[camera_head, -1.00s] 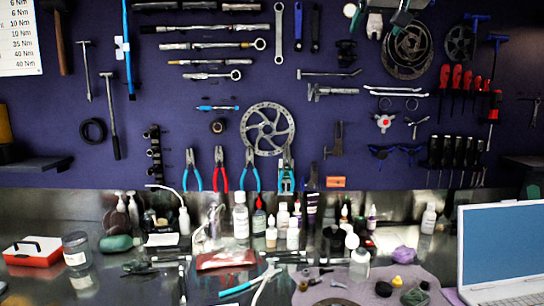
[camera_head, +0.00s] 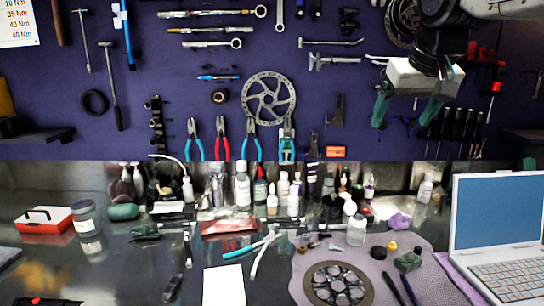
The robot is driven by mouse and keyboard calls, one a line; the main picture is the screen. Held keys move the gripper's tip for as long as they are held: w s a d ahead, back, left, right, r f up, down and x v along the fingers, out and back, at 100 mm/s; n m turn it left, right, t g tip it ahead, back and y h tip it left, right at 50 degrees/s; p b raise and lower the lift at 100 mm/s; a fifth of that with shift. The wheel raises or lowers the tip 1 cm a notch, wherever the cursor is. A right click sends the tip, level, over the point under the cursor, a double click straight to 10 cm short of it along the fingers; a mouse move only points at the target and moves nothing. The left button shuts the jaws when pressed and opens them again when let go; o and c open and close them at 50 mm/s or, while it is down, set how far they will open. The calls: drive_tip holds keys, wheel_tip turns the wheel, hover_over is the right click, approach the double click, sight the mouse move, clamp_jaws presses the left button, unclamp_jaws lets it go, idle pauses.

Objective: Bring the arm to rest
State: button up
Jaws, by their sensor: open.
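My gripper (camera_head: 405,108) is in the upper right of the head view, in front of the purple tool wall. It has a white body and two teal fingers that point down and stand apart, with nothing between them. My arm's dark links come in from the top right corner. The gripper hangs well above the bench and hides part of the wall tools behind it.
The steel bench (camera_head: 120,265) holds several bottles along its back. A laptop (camera_head: 497,230) stands at the right. A disc (camera_head: 338,284) lies on a grey-purple mat (camera_head: 415,262). A white card (camera_head: 224,286) and blue-handled pliers (camera_head: 245,247) lie in the middle.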

drive_tip(key=s+d+f+g, duration=0.1)
drive_tip(key=s+f+g, duration=0.4)
drive_tip(key=s+f, duration=1.6)
drive_tip(key=s, duration=0.4)
drive_tip(key=shift+s+d+f, duration=0.15)
drive_tip(key=shift+s+d, duration=0.1)
drive_tip(key=shift+d, duration=0.15)
